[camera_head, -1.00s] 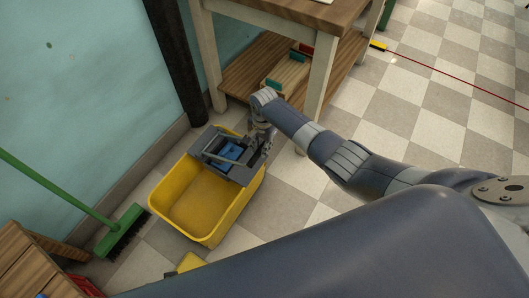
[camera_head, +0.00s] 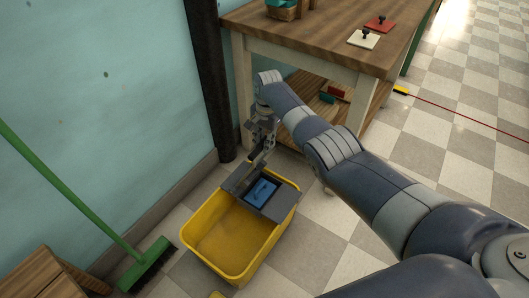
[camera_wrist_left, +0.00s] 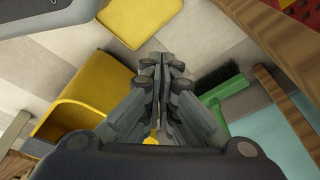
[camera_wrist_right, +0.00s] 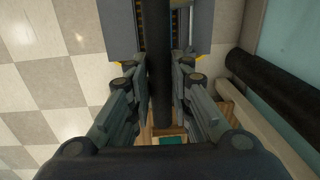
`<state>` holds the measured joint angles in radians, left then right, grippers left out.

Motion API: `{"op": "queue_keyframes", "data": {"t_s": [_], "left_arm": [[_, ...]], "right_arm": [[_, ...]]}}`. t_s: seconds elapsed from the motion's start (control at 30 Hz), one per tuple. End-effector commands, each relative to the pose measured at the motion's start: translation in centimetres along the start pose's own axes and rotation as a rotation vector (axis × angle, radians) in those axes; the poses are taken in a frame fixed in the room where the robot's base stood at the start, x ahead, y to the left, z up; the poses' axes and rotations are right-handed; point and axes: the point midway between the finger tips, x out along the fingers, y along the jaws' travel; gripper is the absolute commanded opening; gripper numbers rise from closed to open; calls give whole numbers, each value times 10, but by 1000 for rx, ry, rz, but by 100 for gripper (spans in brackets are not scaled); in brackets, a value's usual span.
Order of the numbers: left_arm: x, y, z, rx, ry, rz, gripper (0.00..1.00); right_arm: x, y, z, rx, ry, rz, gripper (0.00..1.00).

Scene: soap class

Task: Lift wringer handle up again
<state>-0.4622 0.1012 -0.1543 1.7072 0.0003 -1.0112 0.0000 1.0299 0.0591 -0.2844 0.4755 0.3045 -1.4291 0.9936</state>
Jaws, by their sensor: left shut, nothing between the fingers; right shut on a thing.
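The yellow mop bucket (camera_head: 222,266) stands on the tiled floor. Its grey wringer (camera_head: 283,203) with a blue inside sits at the bucket's far right end. My right gripper (camera_head: 262,150) is above the wringer's back edge, shut on the wringer handle. In the right wrist view the handle (camera_wrist_right: 159,75) is a dark bar running between the fingers (camera_wrist_right: 154,85), with part of the wringer (camera_wrist_right: 202,28) beyond. My left gripper (camera_wrist_left: 162,75) is shut and empty in the left wrist view, beside the bucket (camera_wrist_left: 92,88). It does not show in the head view.
A wooden table (camera_head: 310,38) stands close behind my right gripper, with a lower shelf and a dark post (camera_head: 212,85) at its left. A green broom (camera_head: 85,205) leans at the left near a wooden stool (camera_head: 45,272). Floor right of the bucket is clear.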

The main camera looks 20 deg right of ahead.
Motion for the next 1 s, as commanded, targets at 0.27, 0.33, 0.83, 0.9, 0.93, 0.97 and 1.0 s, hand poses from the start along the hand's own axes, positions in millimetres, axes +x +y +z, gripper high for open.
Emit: {"op": "queue_keyframes", "data": {"t_s": [0.27,0.33,0.83,0.9,0.93,0.97,1.0], "left_arm": [[0,0,0,0,-2,-1,0],[0,0,0,1,-2,-1,0],[-11,44,-158,357,347,-260,0],[-21,60,-191,438,439,-306,0],[-26,67,-204,473,479,-326,0],[-32,75,-217,510,520,-344,0],[-40,86,-234,560,576,-368,0]], "right_arm": [[2,-1,7,-12,-15,2,0],[2,-1,7,-12,-14,2,0],[2,-1,7,-13,-14,2,0],[2,-1,8,-13,-14,3,0],[2,-1,8,-13,-14,3,0],[2,-1,8,-13,-14,3,0],[2,-1,8,-13,-14,3,0]]}}
